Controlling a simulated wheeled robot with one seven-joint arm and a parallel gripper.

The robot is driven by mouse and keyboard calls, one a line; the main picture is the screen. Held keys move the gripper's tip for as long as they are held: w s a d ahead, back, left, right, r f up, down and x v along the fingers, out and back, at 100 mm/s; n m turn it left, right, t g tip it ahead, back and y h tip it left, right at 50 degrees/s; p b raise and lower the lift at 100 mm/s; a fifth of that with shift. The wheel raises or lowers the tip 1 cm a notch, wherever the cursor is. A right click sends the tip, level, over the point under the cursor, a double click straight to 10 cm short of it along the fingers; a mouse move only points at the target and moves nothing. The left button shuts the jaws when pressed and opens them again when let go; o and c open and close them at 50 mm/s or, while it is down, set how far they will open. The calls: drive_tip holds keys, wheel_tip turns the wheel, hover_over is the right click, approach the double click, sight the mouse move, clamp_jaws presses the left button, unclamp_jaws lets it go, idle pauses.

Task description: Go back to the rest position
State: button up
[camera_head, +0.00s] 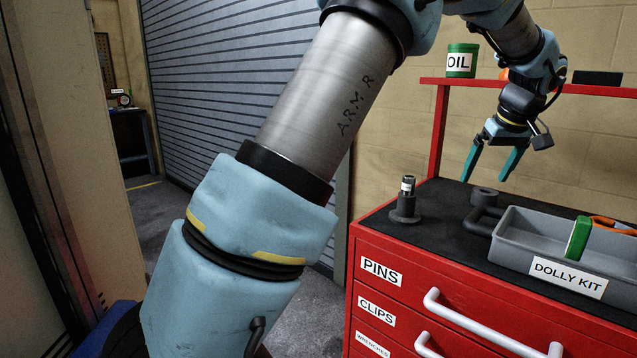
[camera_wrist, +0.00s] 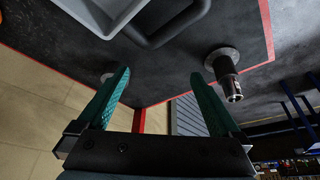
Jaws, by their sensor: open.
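My gripper (camera_head: 491,164) is at the upper right in the head view, above the black top of the red tool cabinet. Its two green fingers are apart with nothing between them. In the wrist view my gripper (camera_wrist: 160,90) also shows open and empty, over the cabinet top's edge. My arm crosses the middle of the head view. No rest position is marked in either view.
The red cabinet (camera_head: 440,284) bears a grey tray (camera_head: 512,254) labelled DOLLY KIT, a dark bent handle (camera_head: 480,222) and a dark upright fitting (camera_head: 405,205). A green OIL can (camera_head: 461,60) stands on the red shelf (camera_head: 432,81). Grey floor shows left of the cabinet.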

drive_tip(key=a+f, duration=0.2)
drive_tip(key=a, duration=0.5)
drive_tip(key=a+f+g, duration=0.1)
drive_tip(key=a+f, duration=0.1)
drive_tip(key=a, duration=0.6)
drive_tip(key=a+f+m+g, duration=0.1)
drive_tip(key=a+f, duration=0.1)
drive_tip(key=a, duration=0.5)
drive_tip(key=shift+w+a+f, duration=0.15)
drive_tip(key=shift+w+a, duration=0.15)
drive_tip(key=shift+w, duration=0.1)
drive_tip(key=s+a+f, duration=0.3)
drive_tip(key=s+a, duration=0.4)
drive_tip(key=a, duration=0.3)
drive_tip(key=s+a+f+g, duration=0.1)
drive_tip(key=s+a+f, duration=0.3)
drive_tip(key=a, duration=0.6)
drive_tip(key=s, duration=0.2)
drive_tip(key=shift+s+a+m, duration=0.3)
drive_tip(key=shift+s, duration=0.1)
